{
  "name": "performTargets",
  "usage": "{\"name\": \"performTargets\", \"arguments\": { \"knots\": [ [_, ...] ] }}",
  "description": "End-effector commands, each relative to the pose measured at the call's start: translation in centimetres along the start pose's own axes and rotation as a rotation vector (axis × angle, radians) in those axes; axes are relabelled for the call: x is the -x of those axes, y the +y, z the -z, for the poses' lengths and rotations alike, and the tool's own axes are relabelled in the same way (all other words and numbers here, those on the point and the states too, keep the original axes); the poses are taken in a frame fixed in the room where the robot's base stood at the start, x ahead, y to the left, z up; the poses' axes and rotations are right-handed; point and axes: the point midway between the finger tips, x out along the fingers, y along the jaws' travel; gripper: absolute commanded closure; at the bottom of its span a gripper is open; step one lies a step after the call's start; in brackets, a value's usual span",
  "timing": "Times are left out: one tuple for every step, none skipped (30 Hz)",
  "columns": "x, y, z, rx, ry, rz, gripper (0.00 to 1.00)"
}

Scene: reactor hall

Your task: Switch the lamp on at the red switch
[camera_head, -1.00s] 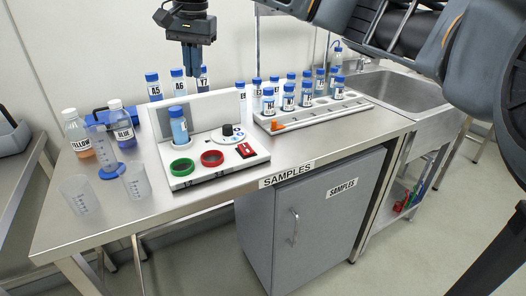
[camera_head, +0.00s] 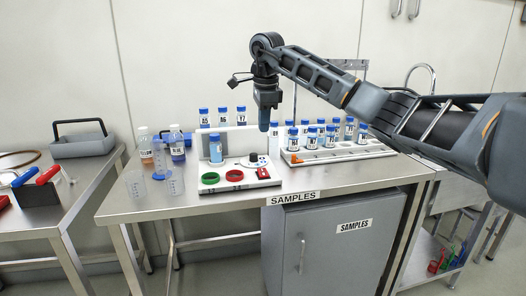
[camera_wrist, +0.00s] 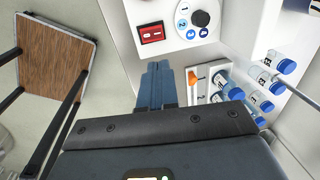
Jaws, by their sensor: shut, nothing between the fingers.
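The red switch (camera_head: 262,173) sits at the front right corner of a white panel (camera_head: 222,187). In the wrist view the red switch (camera_wrist: 152,33) shows as a red block in a dark frame, with light marks on it. My gripper (camera_head: 264,130) is shut and empty, pointing down above the right part of the panel. In the wrist view its closed fingertips (camera_wrist: 158,66) lie just below the switch in the picture, apart from it. I cannot make out a lamp for certain.
A white rack (camera_head: 345,152) of several bottles stands close on the right. Beakers and bottles stand left.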

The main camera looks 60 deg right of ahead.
Motion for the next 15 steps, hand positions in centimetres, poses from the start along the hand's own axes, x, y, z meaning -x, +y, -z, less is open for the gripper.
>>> {"name": "performTargets", "arguments": {
  "knots": [
    [-0.5,0.0,0.0,0.0,-0.001,-0.002,1.0],
    [-0.8,0.0,0.0,0.0,0.0,-0.002,1.0],
    [-1.2,0.1,0.0,0.0,0.0,-0.003,1.0],
    [-1.7,0.1,-0.1,0.0,-0.001,-0.004,1.0],
    [-2.2,0.1,-0.1,0.001,-0.001,-0.005,1.0],
    [-2.9,0.1,-0.1,0.001,-0.001,-0.004,1.0],
    [-3.5,0.1,-0.1,0.001,-0.002,-0.005,1.0],
    [-4.1,0.1,-0.1,0.001,-0.002,-0.005,1.0],
    [-4.9,0.1,-0.1,0.0,-0.001,-0.006,1.0],
    [-5.5,0.1,-0.1,0.001,-0.002,-0.006,1.0],
    [-6.1,0.1,-0.1,0.001,-0.001,-0.004,1.0],
    [-6.9,0.1,-0.1,0.001,-0.002,-0.005,1.0],
    [-7.5,0.1,-0.1,0.001,-0.001,-0.005,1.0],
    [-8.1,0.1,-0.1,0.0,-0.001,-0.005,1.0],
    [-8.8,0.1,-0.1,0.0,-0.002,-0.005,1.0]
  ]
}}
